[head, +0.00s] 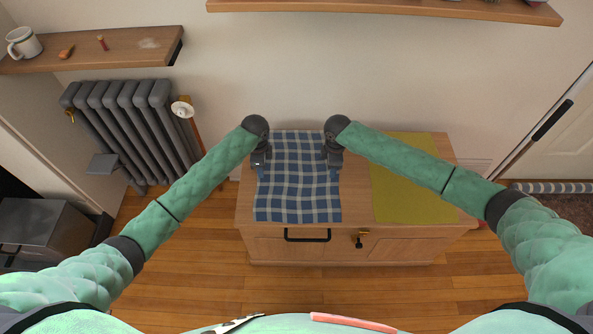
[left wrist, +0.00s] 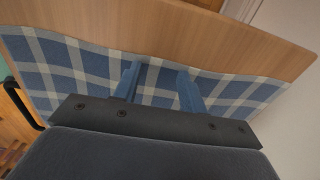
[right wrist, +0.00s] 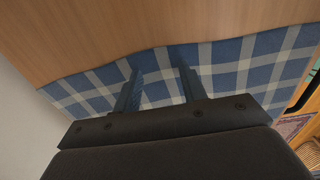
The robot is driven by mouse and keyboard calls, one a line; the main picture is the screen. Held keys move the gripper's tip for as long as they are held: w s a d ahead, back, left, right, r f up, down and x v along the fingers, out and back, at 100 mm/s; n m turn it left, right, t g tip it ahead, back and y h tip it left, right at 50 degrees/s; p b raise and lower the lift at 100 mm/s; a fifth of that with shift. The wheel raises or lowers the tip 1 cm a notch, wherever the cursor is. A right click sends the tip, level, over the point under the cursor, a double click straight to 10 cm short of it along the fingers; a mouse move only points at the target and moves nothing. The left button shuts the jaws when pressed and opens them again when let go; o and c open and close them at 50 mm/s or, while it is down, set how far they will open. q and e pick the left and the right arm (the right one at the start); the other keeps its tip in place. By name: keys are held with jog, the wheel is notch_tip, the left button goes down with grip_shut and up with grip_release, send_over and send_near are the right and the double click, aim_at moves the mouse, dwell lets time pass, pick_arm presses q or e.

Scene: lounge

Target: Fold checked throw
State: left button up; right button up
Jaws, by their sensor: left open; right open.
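The blue and white checked throw (head: 298,190) lies flat on the wooden cabinet top, its near edge close to the cabinet's front edge. My left gripper (head: 259,170) is at the throw's left edge and my right gripper (head: 333,170) at its right edge. In the left wrist view, the open fingers (left wrist: 160,88) are over the throw (left wrist: 60,65) near its edge. In the right wrist view, the open fingers (right wrist: 158,88) are likewise over the throw's edge (right wrist: 230,70). Whether the fingertips touch the cloth cannot be told.
A flat olive-yellow cloth (head: 415,195) lies on the cabinet (head: 355,205) to the right of the throw. A grey radiator (head: 135,125) stands to the left. A shelf (head: 100,52) with a mug (head: 23,43) hangs upper left, and another shelf (head: 390,9) crosses above.

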pick_arm(q)
jog(key=shift+f, duration=0.15)
pick_arm(e)
jog(key=shift+f, duration=0.15)
pick_arm(q)
grip_shut()
pick_arm(e)
grip_shut()
